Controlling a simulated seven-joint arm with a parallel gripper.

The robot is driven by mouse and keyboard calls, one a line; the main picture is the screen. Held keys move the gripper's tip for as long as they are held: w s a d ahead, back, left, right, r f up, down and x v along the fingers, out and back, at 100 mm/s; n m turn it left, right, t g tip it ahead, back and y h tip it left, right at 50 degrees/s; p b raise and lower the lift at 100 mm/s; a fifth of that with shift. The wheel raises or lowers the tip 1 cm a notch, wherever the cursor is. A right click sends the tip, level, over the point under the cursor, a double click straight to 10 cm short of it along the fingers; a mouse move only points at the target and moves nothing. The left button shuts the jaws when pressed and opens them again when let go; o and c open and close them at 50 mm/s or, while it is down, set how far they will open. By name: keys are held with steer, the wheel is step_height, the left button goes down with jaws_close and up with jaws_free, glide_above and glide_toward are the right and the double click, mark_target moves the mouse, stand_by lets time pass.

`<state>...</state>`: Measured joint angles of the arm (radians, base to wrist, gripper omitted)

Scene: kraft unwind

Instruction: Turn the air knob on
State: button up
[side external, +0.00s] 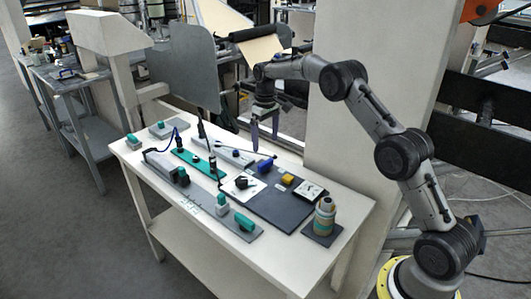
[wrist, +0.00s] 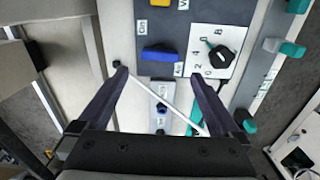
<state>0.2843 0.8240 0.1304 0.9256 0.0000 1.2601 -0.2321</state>
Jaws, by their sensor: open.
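A dark panel (side external: 285,208) on the white table carries a blue bar-shaped knob (side external: 265,165) at its far edge. In the wrist view the blue knob (wrist: 160,54) lies crosswise just beyond my fingertips. A black pointer knob (side external: 242,182) sits on a white dial plate; it also shows in the wrist view (wrist: 219,54), right of the blue knob. The small labels are too blurred to tell surely which knob is air. My gripper (side external: 265,138) is open and empty, pointing down above the far side of the table. It also shows in the wrist view (wrist: 159,76), touching nothing.
A yellow block (side external: 287,180) and a white gauge plate (side external: 310,190) are on the panel. A banded canister (side external: 324,217) stands at the right. A green strip (side external: 197,163), a grey rail with teal blocks (side external: 221,204) and upright cables lie left of the panel.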

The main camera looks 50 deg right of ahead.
step_height(320, 180, up, 5)
steer(key=shift+r, duration=0.1)
steer(key=shift+a, duration=0.1)
stand_by(0.3)
